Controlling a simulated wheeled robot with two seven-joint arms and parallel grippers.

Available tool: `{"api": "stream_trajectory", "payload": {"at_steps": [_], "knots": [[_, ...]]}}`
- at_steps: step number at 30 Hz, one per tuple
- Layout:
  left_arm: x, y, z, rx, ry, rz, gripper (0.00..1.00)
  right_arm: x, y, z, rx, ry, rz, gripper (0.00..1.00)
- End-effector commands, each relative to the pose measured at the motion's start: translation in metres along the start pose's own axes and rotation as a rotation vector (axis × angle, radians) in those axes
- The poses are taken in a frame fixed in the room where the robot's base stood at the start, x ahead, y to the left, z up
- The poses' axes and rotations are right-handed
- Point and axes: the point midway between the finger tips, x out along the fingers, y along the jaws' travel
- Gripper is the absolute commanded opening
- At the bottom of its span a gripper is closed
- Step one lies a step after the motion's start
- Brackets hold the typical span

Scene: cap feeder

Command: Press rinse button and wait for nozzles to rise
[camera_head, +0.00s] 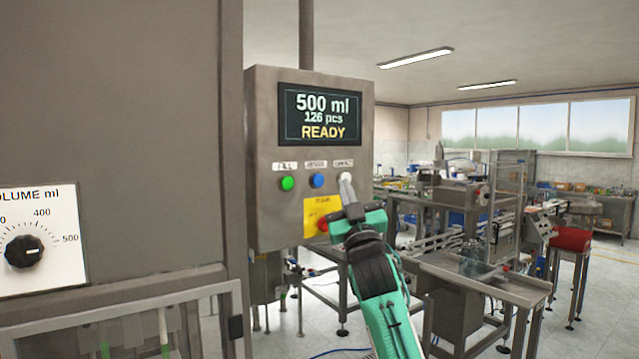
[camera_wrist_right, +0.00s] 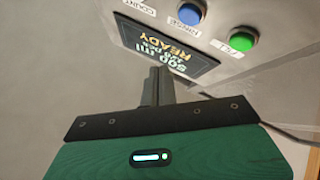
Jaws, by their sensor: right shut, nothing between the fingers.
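The blue button (camera_head: 317,181), labelled rinse, is on the front of the steel control box, between a green button (camera_head: 287,184) and a white button (camera_head: 343,177). In the right wrist view, upside down, the blue button (camera_wrist_right: 190,12) and the green button (camera_wrist_right: 242,40) are at the top. My right gripper (camera_head: 347,187) is shut and empty, its fingertips in front of the white button and to the right of the blue one. In the wrist view its fingers (camera_wrist_right: 157,86) point toward the panel. I cannot tell whether they touch it. My left gripper is out of view.
The screen (camera_head: 320,116) reads 500 ml, 126 pcs, READY. A red button (camera_head: 322,225) on a yellow plate is below the row. A volume dial (camera_head: 25,251) is at far left on a large grey cabinet. Conveyors and benches stand behind at right.

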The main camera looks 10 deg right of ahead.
Motion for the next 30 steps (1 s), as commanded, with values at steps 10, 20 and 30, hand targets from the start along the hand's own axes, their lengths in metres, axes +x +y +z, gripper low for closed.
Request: {"api": "stream_trajectory", "payload": {"at_steps": [10,20,30], "knots": [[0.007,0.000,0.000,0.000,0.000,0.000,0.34,0.032,-0.023,0.024,0.002,0.000,0.001,0.00],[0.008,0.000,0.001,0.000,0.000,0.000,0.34,0.042,-0.030,0.030,0.000,0.000,0.000,0.00],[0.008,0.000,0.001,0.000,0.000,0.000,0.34,0.041,-0.030,0.030,0.000,0.000,0.000,0.00]]}}
